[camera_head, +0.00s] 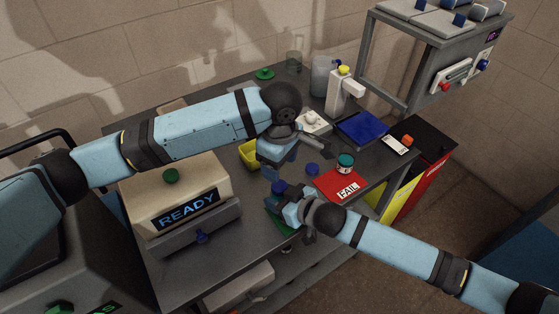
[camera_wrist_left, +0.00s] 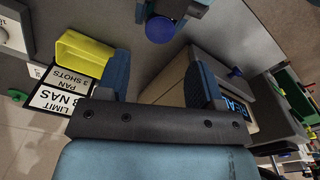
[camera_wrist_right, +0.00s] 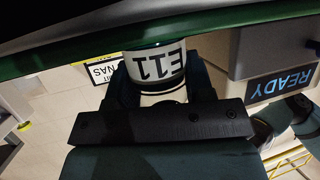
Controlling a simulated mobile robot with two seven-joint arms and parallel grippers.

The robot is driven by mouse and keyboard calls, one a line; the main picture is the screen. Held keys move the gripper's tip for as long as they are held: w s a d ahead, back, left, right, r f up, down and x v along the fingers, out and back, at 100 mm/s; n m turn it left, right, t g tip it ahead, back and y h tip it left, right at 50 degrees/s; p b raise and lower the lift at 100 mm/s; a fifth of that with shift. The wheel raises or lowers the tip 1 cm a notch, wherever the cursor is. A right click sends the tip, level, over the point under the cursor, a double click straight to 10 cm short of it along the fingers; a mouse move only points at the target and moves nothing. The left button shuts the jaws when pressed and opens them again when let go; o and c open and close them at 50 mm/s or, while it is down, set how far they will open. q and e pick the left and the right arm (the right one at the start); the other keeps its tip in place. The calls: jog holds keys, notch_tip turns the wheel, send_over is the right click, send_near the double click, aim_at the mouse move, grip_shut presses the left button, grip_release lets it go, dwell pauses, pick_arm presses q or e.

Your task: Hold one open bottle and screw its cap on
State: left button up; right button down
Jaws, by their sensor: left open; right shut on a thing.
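My right gripper (camera_head: 284,203) is shut on a bottle, low over the front of the bench. In the right wrist view the bottle (camera_wrist_right: 155,63) shows a white label reading E11, between the fingers. A blue cap (camera_head: 279,187) shows at the bottle's top; it also appears in the left wrist view (camera_wrist_left: 160,29). I cannot tell how tightly it sits. My left gripper (camera_head: 272,172) is open and empty, above and slightly left of the blue cap and apart from it. Another blue cap (camera_head: 312,169) is on the bench to the right; whether a bottle is under it is unclear.
A yellow bin (camera_head: 249,154) lies behind my left gripper. The READY machine (camera_head: 180,190) takes up the left. A green mat (camera_head: 287,229) is under my right gripper. A blue tray (camera_head: 362,129) lies at the right.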

aim_at(279, 186)
pick_arm(q)
notch_tip(279, 186, down, 8)
jog(key=shift+r, duration=0.1)
dwell(0.4)
jog(key=c, duration=0.9)
jog(key=shift+m, duration=1.6)
jog(key=shift+c, duration=0.2)
jog(key=o, duration=1)
